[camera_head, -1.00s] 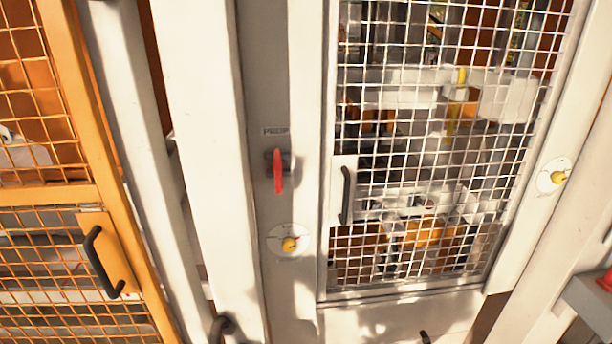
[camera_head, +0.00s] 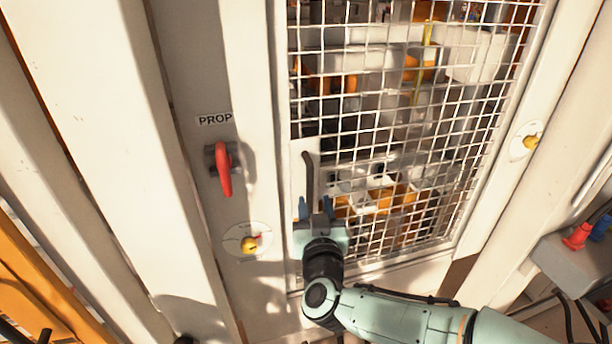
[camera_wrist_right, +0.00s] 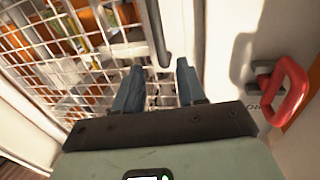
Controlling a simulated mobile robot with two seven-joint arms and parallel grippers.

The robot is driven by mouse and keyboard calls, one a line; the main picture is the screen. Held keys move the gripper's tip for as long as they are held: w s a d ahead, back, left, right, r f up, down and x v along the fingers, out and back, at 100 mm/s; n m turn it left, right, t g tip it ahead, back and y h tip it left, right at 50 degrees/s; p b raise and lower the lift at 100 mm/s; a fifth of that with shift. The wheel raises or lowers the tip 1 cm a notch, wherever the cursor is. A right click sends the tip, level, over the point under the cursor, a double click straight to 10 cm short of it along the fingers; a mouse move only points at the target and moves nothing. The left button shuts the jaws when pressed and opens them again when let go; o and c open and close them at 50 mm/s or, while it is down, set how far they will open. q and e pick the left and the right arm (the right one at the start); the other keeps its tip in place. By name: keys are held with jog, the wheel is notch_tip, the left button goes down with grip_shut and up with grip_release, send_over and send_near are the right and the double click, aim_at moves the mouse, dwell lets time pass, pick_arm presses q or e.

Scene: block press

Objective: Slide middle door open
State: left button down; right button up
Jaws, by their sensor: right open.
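The white mesh door (camera_head: 466,150) stands in the middle of the head view, its panel lying in the frame. Its black vertical handle (camera_head: 309,172) is on the door's left side. My right gripper (camera_head: 315,206) is open, with its blue fingers pointing up at the handle's lower end. In the right wrist view the handle (camera_wrist_right: 156,32) runs down toward the gap between the two open fingers (camera_wrist_right: 160,70). I cannot tell whether a finger touches it. My left gripper is not in view.
A red lever (camera_head: 224,168) sits on the post left of the door, below a "PROP" label; it also shows in the right wrist view (camera_wrist_right: 290,92). A yellow knob (camera_head: 250,244) is below it, another (camera_head: 531,142) on the right post. An orange frame (camera_head: 35,275) is at the lower left.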

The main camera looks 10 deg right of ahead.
aim_at(310, 181)
jog(key=w, duration=0.3)
jog(key=w+d+p, duration=0.1)
jog(key=w, duration=0.6)
jog(key=shift+d+p, duration=0.25)
jog(key=shift+p, duration=0.15)
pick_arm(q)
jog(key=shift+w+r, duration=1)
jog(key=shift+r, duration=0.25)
pick_arm(e)
jog(key=shift+s, duration=0.1)
grip_shut()
